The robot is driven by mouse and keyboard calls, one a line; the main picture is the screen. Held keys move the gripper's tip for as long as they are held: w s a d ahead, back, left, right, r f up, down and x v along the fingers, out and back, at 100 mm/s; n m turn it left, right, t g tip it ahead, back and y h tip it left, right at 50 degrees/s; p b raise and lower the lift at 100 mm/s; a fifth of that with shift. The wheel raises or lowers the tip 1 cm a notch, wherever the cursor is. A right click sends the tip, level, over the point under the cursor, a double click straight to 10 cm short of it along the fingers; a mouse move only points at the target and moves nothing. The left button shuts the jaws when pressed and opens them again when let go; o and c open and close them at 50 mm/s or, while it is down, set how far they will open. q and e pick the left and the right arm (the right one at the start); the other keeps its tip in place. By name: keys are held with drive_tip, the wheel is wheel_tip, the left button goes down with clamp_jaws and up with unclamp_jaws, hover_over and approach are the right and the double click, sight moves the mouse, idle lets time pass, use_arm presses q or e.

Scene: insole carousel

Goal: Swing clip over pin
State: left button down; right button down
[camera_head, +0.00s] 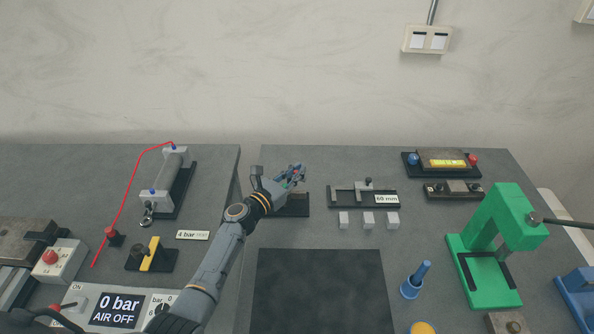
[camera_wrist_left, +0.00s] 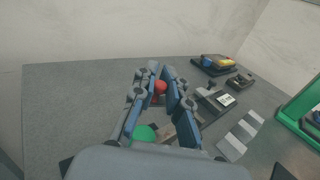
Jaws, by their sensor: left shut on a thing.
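A green round part (camera_wrist_left: 143,133) and a brownish block (camera_wrist_left: 167,131) show between the fingers, nearer the palm. The hand hides most of the fixture, and I cannot make out the clip or the pin as separate parts. My right gripper is in neither view.
A black mat (camera_head: 318,290) lies in front. A green press (camera_head: 490,250) stands at the right. A gap separates the tables, with a cylinder (camera_head: 170,172) on the left one.

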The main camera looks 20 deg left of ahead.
use_arm(q)
drive_tip(key=shift+a+f+m+g+h+b, duration=0.15)
drive_tip(key=shift+f+m+g+h+b, duration=0.15)
drive_tip(key=shift+m+h, duration=0.35)
drive_tip(key=m+g+h+b, duration=0.2)
drive_tip(key=g+h+b, duration=0.1)
drive_tip(key=b, duration=0.2)
drive_tip(key=s+m+g+h+b, duration=0.1)
drive_tip(key=m+g+h+b, duration=0.2)
drive_tip(key=b, duration=0.1)
drive_tip(key=m+g+h+b, duration=0.3)
drive_tip(key=b, duration=0.2)
drive_tip(key=shift+s+a+g+b, duration=0.25)
drive_tip(key=shift+a+g+b, duration=0.05)
drive_tip(key=shift+g+b, duration=0.1)
drive_tip(key=shift+s+r+m+g+b, duration=0.15)
drive_tip(key=shift+r+m+g+b, duration=0.1)
drive_tip(key=shift+m+g+b, duration=0.4)
drive_tip(key=c, duration=1.4)
unclamp_jaws()
drive_tip(key=v, duration=0.7)
drive_tip(key=shift+a, duration=0.35)
